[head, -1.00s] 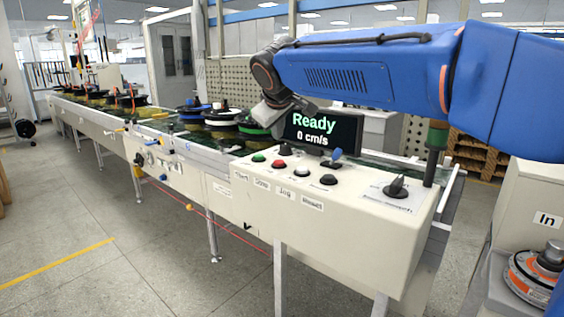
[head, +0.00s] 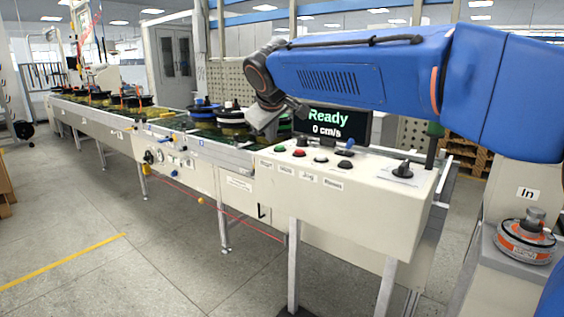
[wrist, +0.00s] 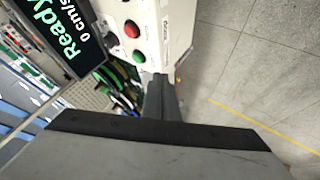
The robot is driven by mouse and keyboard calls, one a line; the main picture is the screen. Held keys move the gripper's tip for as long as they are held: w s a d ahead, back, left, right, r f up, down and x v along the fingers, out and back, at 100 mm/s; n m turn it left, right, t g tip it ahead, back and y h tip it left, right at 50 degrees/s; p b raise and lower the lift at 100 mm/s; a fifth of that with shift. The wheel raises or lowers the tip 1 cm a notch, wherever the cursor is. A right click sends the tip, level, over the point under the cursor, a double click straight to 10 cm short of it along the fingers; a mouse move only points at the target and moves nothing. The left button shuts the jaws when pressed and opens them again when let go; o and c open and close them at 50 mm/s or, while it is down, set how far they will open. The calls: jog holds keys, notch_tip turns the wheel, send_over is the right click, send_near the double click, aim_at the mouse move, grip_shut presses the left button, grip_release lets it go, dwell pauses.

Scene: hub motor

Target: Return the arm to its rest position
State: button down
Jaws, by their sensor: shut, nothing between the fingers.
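My blue arm (head: 370,75) reaches leftward across the upper part of the head view, above the control box. My gripper (head: 266,120) hangs at its left end, at the left edge of the display and in front of part of the conveyor. In the wrist view the narrow fingers (wrist: 160,92) are together with nothing between them. They point toward the control box near its green button (wrist: 138,57) and red button (wrist: 132,29). From these views I cannot tell the exact gap between fingers and box.
The control box (head: 340,205) carries several buttons and a black knob (head: 402,169). The display (head: 345,124) reads "Ready" and "0 cm/s". A conveyor (head: 130,125) with several hubs runs back left. A hub motor (head: 526,238) sits by the "In" sign. The left floor is open.

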jog(key=s+d+f+m+g, duration=0.15)
jog(key=s+d+f, duration=0.35)
jog(key=s+d, duration=0.55)
jog(key=s+d+f+m+g, duration=0.1)
jog(key=s+d+f+m, duration=0.2)
jog(key=s+d+f, duration=0.7)
jog(key=s+d+f+m+g, duration=0.1)
jog(key=s+d+f+m, duration=0.1)
jog(key=s+d+f, duration=0.4)
jog(key=s+d+f+m+g, duration=0.1)
jog(key=s+d+f+m, duration=0.2)
jog(key=s+d+f, duration=0.3)
jog(key=s+f, duration=0.1)
jog(key=s, duration=0.4)
jog(key=shift+s+f, duration=0.15)
jog(key=shift+s, duration=0.15)
